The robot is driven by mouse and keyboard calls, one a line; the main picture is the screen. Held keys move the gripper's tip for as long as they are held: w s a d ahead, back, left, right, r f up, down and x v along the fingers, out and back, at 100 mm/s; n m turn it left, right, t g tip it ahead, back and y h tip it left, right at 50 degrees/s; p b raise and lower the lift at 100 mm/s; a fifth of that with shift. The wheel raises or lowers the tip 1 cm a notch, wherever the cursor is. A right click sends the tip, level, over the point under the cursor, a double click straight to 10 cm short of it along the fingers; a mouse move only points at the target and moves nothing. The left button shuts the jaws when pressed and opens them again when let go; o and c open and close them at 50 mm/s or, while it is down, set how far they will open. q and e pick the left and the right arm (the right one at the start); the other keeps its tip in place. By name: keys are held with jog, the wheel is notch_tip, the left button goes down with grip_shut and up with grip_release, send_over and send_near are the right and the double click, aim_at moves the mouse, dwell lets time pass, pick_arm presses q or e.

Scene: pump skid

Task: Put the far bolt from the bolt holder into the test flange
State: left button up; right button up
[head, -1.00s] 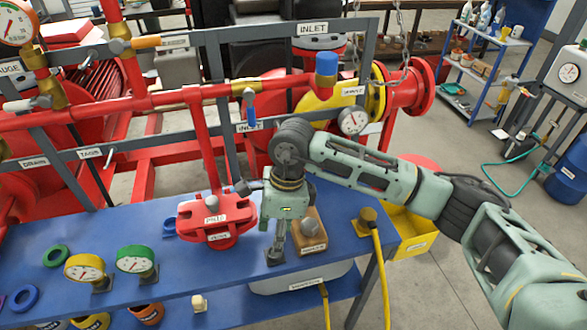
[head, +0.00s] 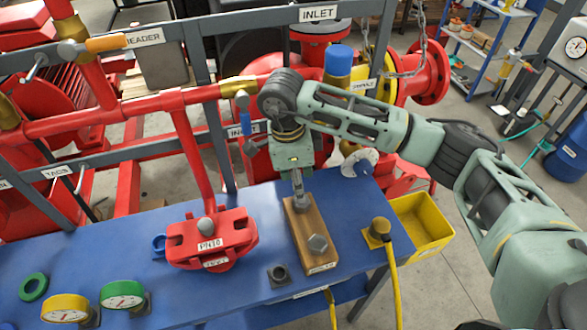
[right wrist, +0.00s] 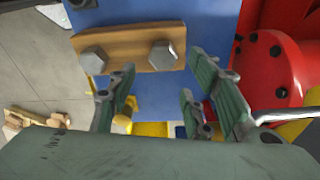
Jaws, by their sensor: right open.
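The bolt holder, a wooden block (head: 328,255), stands on the blue bench and holds two grey hex-head bolts. The near bolt (head: 317,243) is in plain view. The far bolt (right wrist: 162,55) shows in the right wrist view, ahead of the gap between the fingers; in the head view my gripper partly covers it. My right gripper (right wrist: 160,100) is open and empty, pointing down over the holder's far end. It also shows in the head view (head: 298,188). The red test flange (head: 190,247), with a bolt head on top, sits left of the holder. My left gripper is out of view.
A small dark socket (head: 279,275) stands between flange and holder. A yellow cable with a brass plug (head: 380,229) is right of the holder, with a yellow bin (head: 422,225) beyond. Gauges (head: 122,295) stand at the left; red pipework and a grey frame rise behind.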

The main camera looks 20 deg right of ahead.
jog(key=shift+f, duration=0.45)
jog(key=f, duration=0.2)
jog(key=f+p, duration=0.2)
jog(key=f, duration=0.1)
jog(key=shift+s+d+f, duration=0.15)
jog(key=shift+d+f, duration=0.2)
jog(key=shift+d, duration=0.05)
jog(key=shift+f+p, duration=0.3)
jog(key=shift+f, duration=0.2)
jog(key=c, duration=1.1)
jog(key=o, duration=0.5)
jog(key=c, duration=0.6)
pick_arm(q)
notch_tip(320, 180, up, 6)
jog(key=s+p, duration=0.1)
jog(key=p, duration=0.2)
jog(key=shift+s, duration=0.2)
pick_arm(e)
jog(key=shift+o, duration=0.2)
jog(key=shift+r, duration=3.55)
jog(key=shift+d, duration=0.1)
